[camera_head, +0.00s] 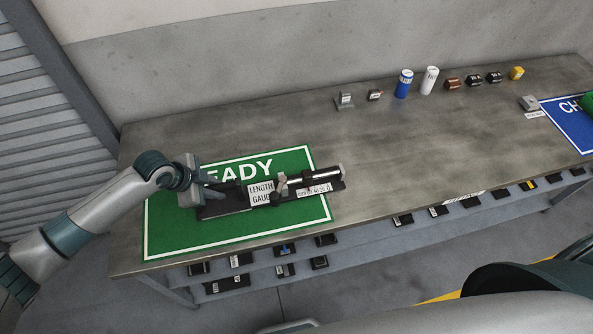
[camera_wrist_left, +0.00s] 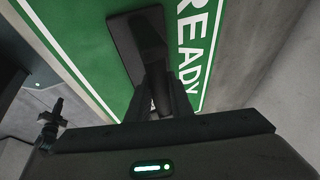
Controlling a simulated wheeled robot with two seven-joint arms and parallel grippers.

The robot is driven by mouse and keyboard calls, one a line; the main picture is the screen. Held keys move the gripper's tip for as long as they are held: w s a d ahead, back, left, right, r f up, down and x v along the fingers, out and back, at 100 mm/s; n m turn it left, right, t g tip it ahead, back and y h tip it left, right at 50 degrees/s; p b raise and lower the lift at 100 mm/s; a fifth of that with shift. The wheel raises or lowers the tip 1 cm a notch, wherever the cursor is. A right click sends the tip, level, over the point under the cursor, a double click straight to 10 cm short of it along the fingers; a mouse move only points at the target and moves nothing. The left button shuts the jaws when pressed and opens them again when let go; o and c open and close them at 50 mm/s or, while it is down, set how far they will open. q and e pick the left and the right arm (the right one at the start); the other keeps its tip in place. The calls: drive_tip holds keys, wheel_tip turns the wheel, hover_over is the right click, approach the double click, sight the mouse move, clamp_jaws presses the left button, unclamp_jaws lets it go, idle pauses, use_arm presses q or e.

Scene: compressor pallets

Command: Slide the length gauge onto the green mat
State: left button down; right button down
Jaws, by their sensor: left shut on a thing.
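The length gauge (camera_head: 262,194), a long dark base with a labelled block and a silver rod, lies mostly on the green mat (camera_head: 180,236) marked READY. Its right end reaches past the mat's right edge onto the bare table. My left gripper (camera_head: 213,190) is shut on the gauge's left part. In the left wrist view the fingers (camera_wrist_left: 158,100) close on a dark part of the gauge (camera_wrist_left: 124,35), with green mat (camera_wrist_left: 95,50) around it. The fingers hide part of the grip. My right gripper is not in view.
The grey table (camera_head: 400,160) is clear right of the gauge. Along its back stand a blue can (camera_head: 403,84), a white can (camera_head: 429,80) and several small parts. A blue mat (camera_head: 572,125) lies at the far right. A lower shelf holds several dark boxes.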

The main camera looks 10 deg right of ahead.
use_arm(q)
drive_tip(key=shift+s+a+f, duration=0.1)
drive_tip(key=shift+a+f, duration=0.05)
drive_tip(key=shift+a, duration=0.7)
drive_tip(key=shift+a+f, duration=0.1)
drive_tip(key=shift+a, duration=0.7)
drive_tip(key=c, duration=1.5)
unclamp_jaws()
drive_tip(key=shift+r, duration=0.1)
drive_tip(key=shift+r, duration=0.1)
drive_tip(key=shift+r, duration=0.2)
drive_tip(key=v, duration=1.1)
drive_tip(key=shift+a+r, duration=0.1)
